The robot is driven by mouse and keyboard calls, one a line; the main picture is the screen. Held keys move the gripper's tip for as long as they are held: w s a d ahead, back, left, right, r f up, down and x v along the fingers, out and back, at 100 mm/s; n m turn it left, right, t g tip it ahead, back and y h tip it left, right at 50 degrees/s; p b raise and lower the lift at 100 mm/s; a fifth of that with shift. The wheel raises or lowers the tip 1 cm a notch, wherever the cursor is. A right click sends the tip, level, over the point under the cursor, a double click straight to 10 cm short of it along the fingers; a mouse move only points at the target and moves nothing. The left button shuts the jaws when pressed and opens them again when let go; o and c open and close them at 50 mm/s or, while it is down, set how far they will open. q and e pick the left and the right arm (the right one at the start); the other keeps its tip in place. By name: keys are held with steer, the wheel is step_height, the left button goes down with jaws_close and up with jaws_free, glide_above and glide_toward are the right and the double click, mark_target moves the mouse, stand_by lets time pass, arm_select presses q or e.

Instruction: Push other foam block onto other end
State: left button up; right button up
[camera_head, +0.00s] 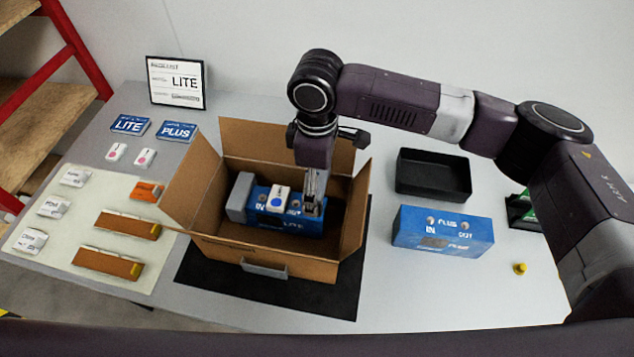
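An open cardboard box (225,249) holds a blue unit marked LITE (290,226). A grey foam block (239,197) sits at the unit's left end inside the box. My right gripper (312,205) points down into the box at the unit's right end. Its fingertips look close to or touching that end; their opening is unclear. No second foam block shows clearly at the right end, where the gripper blocks the view. My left gripper is not in view.
The box stands on a dark mat (340,300). To its right are an empty black tray (433,173), a blue PLUS unit (443,232) and a small yellow piece (520,268). A pale mat (95,215) with small parts lies left.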

step_height(320, 180, down, 5)
steer(key=b, duration=0.4)
steer(key=shift+r+b, duration=0.15)
steer(key=shift+b, duration=0.15)
steer(key=shift+r+p, duration=0.2)
steer(key=shift+p, duration=0.55)
steer(key=shift+f, duration=0.1)
steer(key=shift+f, duration=1.25)
stand_by(0.8)
